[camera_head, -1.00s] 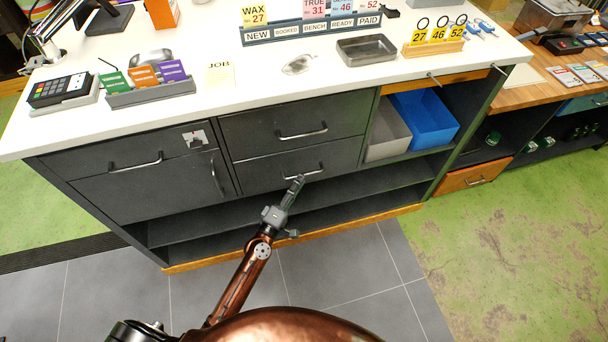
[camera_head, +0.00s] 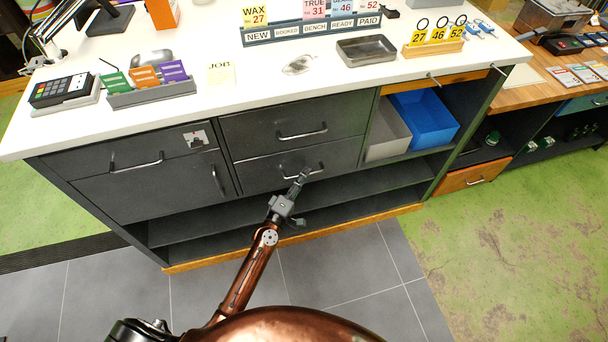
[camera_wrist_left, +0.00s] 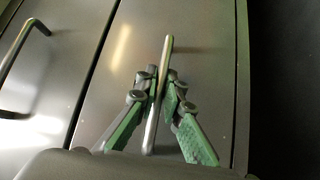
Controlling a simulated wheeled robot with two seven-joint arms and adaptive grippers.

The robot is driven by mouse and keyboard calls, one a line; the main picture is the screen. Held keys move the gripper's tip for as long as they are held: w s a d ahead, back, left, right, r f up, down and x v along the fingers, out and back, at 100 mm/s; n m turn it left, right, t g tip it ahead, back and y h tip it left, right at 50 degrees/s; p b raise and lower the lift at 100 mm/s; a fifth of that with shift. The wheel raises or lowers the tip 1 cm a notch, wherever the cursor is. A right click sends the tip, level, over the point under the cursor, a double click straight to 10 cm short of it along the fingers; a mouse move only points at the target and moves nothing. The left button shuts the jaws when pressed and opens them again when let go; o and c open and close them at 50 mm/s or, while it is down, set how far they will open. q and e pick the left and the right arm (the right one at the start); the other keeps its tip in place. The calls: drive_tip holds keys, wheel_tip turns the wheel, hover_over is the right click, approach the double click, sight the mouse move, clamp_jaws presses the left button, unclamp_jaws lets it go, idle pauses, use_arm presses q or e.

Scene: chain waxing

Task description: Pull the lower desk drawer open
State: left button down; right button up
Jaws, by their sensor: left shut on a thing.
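The lower desk drawer (camera_head: 262,171) is a dark grey front under the white counter, and it sits flush with the desk. Its bar handle (camera_head: 318,169) is silver. My left gripper (camera_head: 304,174) reaches up to the right part of this handle. In the left wrist view the two green-padded fingers (camera_wrist_left: 162,88) are closed around the handle bar (camera_wrist_left: 168,55), one on each side. My right gripper is not in view.
The upper drawer (camera_head: 290,120) with its own handle (camera_head: 302,133) is directly above and shut. An open shelf (camera_head: 330,188) lies below. Grey and blue bins (camera_head: 425,118) stand in the bay to the right. The tiled floor (camera_head: 340,260) in front is clear.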

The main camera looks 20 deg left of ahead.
use_arm(q)
drive_tip(key=shift+s, duration=0.1)
idle(0.6)
drive_tip(key=s+d+p, duration=0.2)
drive_tip(key=s+d, duration=0.5)
drive_tip(key=s, duration=0.4)
drive_tip(key=s+d+p, duration=0.2)
drive_tip(key=s+d, duration=0.6)
drive_tip(key=s, duration=0.3)
drive_tip(key=shift+s+d, duration=0.2)
drive_tip(key=shift+s, duration=0.1)
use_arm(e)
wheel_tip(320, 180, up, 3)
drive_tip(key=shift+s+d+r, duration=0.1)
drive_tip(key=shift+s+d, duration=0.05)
use_arm(q)
drive_tip(key=c, duration=2.1)
unclamp_jaws()
drive_tip(key=shift+s, duration=0.1)
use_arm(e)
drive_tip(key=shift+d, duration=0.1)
